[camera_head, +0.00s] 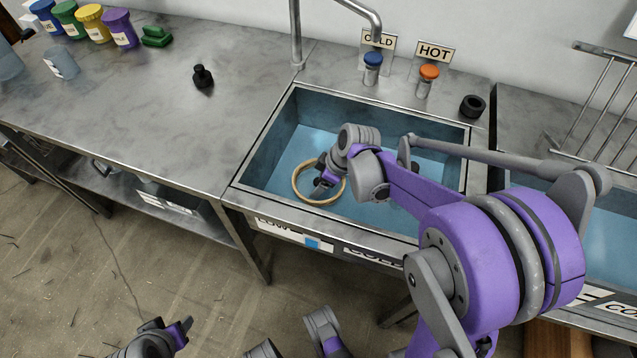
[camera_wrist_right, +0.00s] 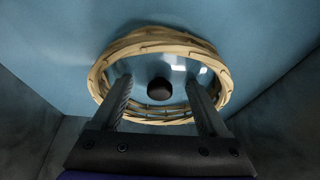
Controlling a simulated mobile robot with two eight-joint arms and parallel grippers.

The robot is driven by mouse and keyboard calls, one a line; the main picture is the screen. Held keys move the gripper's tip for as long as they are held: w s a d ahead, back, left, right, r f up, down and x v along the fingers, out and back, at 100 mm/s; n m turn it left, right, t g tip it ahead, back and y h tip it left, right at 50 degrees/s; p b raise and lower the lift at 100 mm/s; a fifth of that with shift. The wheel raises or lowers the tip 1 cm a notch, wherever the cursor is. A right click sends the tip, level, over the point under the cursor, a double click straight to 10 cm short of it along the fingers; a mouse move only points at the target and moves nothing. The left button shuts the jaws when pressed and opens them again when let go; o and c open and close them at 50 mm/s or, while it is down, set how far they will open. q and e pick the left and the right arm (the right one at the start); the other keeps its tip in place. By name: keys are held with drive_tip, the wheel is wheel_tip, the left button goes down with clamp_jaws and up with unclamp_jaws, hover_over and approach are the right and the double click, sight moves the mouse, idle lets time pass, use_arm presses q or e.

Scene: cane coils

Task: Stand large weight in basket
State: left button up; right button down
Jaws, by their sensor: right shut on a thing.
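A round cane ring (camera_head: 297,184), which I take to be the basket, lies in the blue sink; the right wrist view shows it too (camera_wrist_right: 98,82). My right gripper (camera_head: 322,180) reaches down inside it. In the right wrist view the fingers (camera_wrist_right: 159,82) are inside the ring with a dark round knob (camera_wrist_right: 160,89) between them. I take this to be the large weight, in the jaws; its lower part and where the fingers touch it are not clear. My left gripper (camera_head: 168,336) is low at the left, its jaws unclear. A black knobbed weight (camera_head: 202,77) stands on the counter.
The sink (camera_head: 262,150) has steep walls around the ring. Taps with a blue knob (camera_head: 372,62) and an orange knob (camera_head: 429,72) stand behind it, with a black ring (camera_head: 473,105) nearby. Coloured pots (camera_head: 93,22) stand at the back left.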

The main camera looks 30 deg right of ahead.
drive_tip(key=shift+f, duration=0.1)
drive_tip(key=shift+c, duration=0.9)
unclamp_jaws()
drive_tip(key=shift+s+d+r, duration=0.1)
drive_tip(key=shift+r, duration=0.3)
drive_tip(key=p+v, duration=0.3)
drive_tip(key=v, duration=0.8)
drive_tip(key=shift+r, duration=0.25)
